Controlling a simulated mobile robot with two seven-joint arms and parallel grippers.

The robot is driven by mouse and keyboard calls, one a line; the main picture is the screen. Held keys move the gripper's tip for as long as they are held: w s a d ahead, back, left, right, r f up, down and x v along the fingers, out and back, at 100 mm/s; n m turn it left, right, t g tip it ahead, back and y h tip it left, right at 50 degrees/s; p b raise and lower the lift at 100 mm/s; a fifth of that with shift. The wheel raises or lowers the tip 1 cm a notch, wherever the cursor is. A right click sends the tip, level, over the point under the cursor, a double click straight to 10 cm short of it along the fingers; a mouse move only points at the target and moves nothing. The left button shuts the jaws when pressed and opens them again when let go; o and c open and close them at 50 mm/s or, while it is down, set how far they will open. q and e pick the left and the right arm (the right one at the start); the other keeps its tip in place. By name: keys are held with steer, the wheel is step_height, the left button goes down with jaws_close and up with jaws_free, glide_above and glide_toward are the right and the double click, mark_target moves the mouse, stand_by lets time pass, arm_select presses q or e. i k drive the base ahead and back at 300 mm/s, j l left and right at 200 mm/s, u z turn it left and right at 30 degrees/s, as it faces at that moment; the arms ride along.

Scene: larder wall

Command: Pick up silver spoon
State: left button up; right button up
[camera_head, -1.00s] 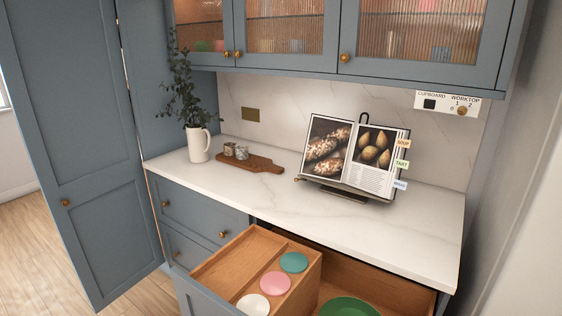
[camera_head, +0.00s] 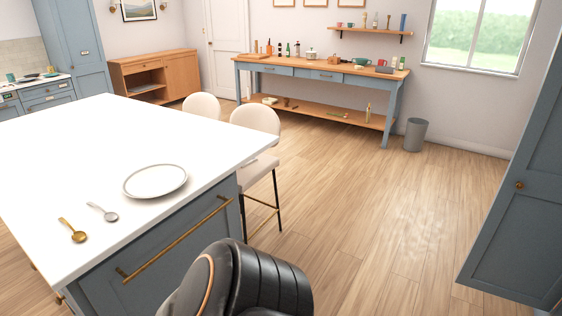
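The silver spoon (camera_head: 103,212) lies on the white island top at the left in the head view, near the front edge. A gold spoon (camera_head: 73,231) lies beside it, to its left and nearer to me; the two are apart. A pale plate (camera_head: 155,181) with a dark rim lies to the right of the silver spoon. A black rounded arm part of mine shows at the bottom middle, below the island's edge. No gripper fingers are in view.
The island top (camera_head: 60,150) is otherwise clear. Cream stools (camera_head: 255,120) stand at its far right side. Open wooden floor lies to the right, with a grey bin (camera_head: 415,134), a blue workbench (camera_head: 318,75) by the wall and a blue door (camera_head: 525,180) at the right edge.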

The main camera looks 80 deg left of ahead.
mark_target(109, 216)
steer(key=u, duration=3.85)
